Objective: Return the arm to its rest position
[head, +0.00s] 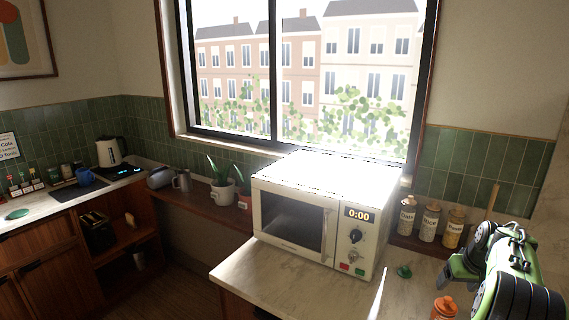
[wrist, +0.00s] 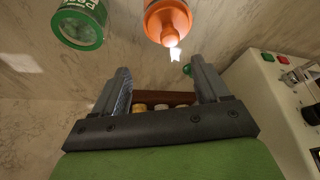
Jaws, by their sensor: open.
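My arm, green and black, reaches in from the right edge of the head view, over the counter to the right of the microwave. The orange container also shows at the bottom of the head view (head: 444,309).
Several labelled jars (head: 429,222) stand behind. A small green object (head: 404,271) lies on the counter. A potted plant (head: 222,190) is left.

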